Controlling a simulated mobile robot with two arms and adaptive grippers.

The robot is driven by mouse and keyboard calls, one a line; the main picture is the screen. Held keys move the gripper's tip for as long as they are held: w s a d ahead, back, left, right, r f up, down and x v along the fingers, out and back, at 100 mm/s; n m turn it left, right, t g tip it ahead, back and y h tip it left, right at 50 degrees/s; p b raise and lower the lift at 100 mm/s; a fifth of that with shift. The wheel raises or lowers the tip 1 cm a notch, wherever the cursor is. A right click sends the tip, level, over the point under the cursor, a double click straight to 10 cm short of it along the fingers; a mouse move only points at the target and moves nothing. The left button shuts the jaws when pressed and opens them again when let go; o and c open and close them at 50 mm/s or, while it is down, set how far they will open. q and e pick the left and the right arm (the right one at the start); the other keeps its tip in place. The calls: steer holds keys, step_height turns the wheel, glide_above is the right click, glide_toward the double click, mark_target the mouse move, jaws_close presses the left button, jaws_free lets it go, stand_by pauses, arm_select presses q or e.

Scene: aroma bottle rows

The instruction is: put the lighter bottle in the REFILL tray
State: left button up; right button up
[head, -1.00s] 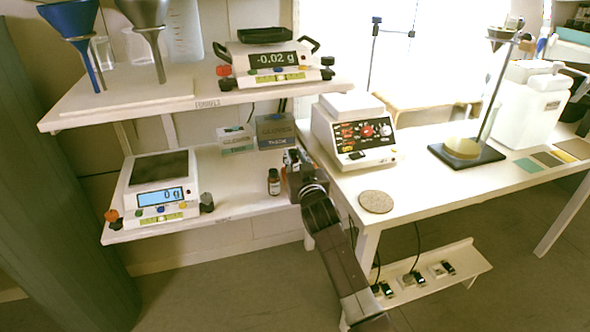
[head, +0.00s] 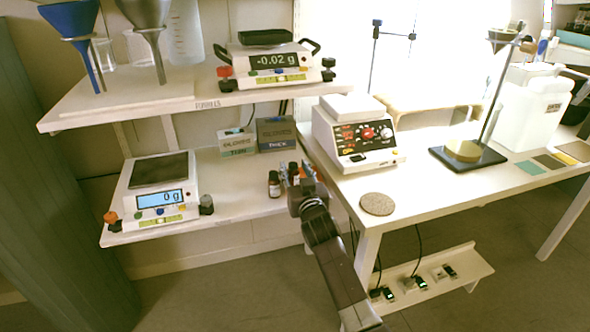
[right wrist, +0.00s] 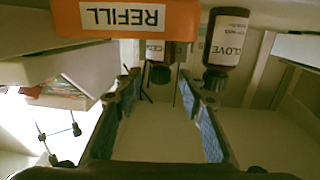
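The orange REFILL tray (right wrist: 125,18) shows upside down at the top of the right wrist view. A dark bottle with a label starting "CE" (right wrist: 157,50) shows past its wall, cap down in the picture; I cannot tell whether it stands in the tray or behind it. A dark CLOVE bottle (right wrist: 226,45) stands beside the tray. In the head view, a dark bottle (head: 274,184) stands on the lower shelf, with another (head: 293,171) close to my right gripper (head: 304,176). That gripper's fingers (right wrist: 156,100) are apart, with nothing clasped between them. My left gripper is out of view.
The lower scale (head: 160,184) reads 0 g with an empty pan. The upper scale (head: 275,62) reads -0.02 g. Two small boxes (head: 237,143) (head: 276,133) stand behind the bottles. The right table (head: 440,190) edge is close to my right arm.

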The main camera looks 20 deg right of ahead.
steer(key=shift+r, duration=0.1)
steer(key=shift+s, duration=0.2)
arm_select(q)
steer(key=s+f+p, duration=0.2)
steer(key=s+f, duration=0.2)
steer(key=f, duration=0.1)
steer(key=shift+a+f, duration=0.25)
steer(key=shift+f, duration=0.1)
arm_select(e)
steer(key=s, duration=1.1)
steer(key=shift+s+a+r, duration=0.25)
steer(key=shift+s+r, duration=0.05)
steer(key=shift+s, duration=0.05)
steer(key=s+f+n+g+y, duration=0.1)
steer(key=s+f+g, duration=0.45)
steer(key=f, duration=0.95)
steer(key=s+f+n+g, duration=0.1)
steer(key=s+f+g, duration=0.1)
steer(key=s+f, duration=0.95)
steer(key=s+d+f+g, duration=0.1)
steer(key=s+f+g, duration=0.7)
steer(key=s+f, duration=1.6)
steer(key=s, duration=0.2)
steer(key=shift+s+d+f+n, duration=0.2)
steer(key=shift+s+n, duration=0.1)
steer(key=shift+n, duration=0.1)
